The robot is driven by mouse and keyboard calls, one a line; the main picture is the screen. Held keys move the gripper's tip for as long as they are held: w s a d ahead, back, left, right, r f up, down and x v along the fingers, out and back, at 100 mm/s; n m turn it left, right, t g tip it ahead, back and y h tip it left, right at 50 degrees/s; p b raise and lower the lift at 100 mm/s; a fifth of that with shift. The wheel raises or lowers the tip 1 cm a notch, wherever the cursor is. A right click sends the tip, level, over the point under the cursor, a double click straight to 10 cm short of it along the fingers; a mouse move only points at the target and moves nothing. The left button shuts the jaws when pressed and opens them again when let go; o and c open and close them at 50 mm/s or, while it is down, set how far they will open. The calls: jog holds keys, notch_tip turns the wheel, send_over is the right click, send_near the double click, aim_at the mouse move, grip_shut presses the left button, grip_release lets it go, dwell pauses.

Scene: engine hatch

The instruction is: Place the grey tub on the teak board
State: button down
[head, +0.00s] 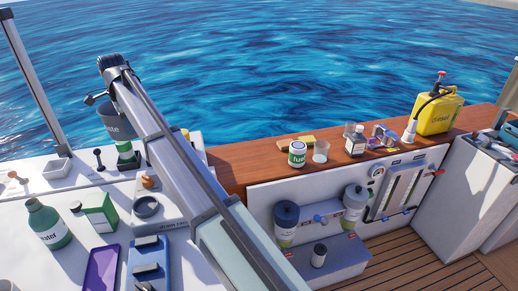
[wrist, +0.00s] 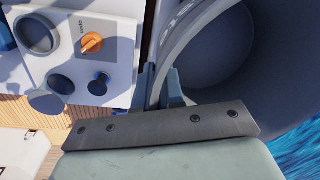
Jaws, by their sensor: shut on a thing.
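The grey tub (head: 114,126) is dark, round and open-topped, with pale lettering on its side. It is at the upper left in the head view and fills the right of the wrist view (wrist: 235,50). My gripper (wrist: 160,90) is shut on the tub's wall, one finger outside and one inside the rim. In the head view my arm hides part of the gripper. The tub appears raised above the white deck. A long teak-coloured board (head: 255,162) runs along the water's edge, right of my arm; its left part is partly hidden by the arm.
On the teak board stand a green-labelled jar (head: 297,153), a clear cup (head: 321,151), a bottle (head: 355,140) and a yellow jug (head: 438,112). The board's left stretch looks bare. A green bottle (head: 48,226) and a purple tray (head: 101,268) are on the white deck.

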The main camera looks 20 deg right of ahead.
jog(key=w+d+m, duration=0.2)
jog(key=d+m, duration=0.8)
jog(key=d, duration=3.4)
jog(key=shift+h, duration=0.3)
jog(key=shift+w+a+f, duration=0.1)
jog(key=shift+f, duration=6.85)
jog(key=shift+w+f, duration=0.1)
jog(key=shift+f, duration=6.85)
jog(key=shift+f, duration=0.1)
jog(key=c, duration=1.3)
grip_release()
jog(key=shift+o, duration=0.2)
notch_tip(320, 180, up, 12)
jog(key=shift+s+a, duration=0.2)
jog(key=shift+s, duration=0.25)
